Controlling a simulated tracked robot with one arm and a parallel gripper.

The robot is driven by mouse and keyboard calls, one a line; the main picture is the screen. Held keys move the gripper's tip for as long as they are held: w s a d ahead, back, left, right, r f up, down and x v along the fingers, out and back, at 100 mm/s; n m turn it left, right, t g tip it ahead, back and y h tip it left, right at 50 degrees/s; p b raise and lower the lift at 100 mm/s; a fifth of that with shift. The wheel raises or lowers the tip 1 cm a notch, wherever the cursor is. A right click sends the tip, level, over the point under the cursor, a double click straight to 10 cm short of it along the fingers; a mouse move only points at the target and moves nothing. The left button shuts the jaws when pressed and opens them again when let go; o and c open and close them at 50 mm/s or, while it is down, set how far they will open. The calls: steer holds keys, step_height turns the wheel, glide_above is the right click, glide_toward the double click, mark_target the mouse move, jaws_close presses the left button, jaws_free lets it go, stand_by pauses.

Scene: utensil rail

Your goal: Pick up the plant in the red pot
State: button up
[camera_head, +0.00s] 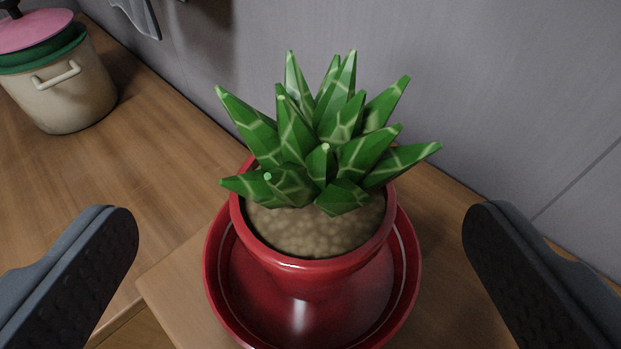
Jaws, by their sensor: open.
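The plant (320,145) has thick, pointed green leaves with pale markings. It stands upright in a glossy red pot (318,275) filled with brown, pebbly soil (310,228). The pot stands in a wide red saucer (407,275) on the wooden surface, in the middle of the view. My gripper (300,225) is open, with one dark finger at the lower left and the other at the lower right. The pot lies between the two fingers in the picture, with a gap on each side. Neither finger touches it.
A cream cooking pot (62,95) with a green rim and pink lid stands at the upper left on the wooden counter (150,150). A grey wall (500,90) rises close behind the plant. Part of a grey utensil (143,15) hangs at the top. The counter between the pots is clear.

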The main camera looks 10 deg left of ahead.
steer(key=shift+d+f+x, duration=0.1)
steer(key=shift+f+x, duration=0.1)
steer(key=shift+x, duration=0.9)
steer(key=shift+d+f+x, duration=0.15)
steer(key=shift+f+x, duration=0.1)
steer(key=shift+x, duration=0.9)
steer(key=shift+w+f, duration=0.15)
steer(key=shift+w, duration=0.2)
steer(key=c, duration=1.2)
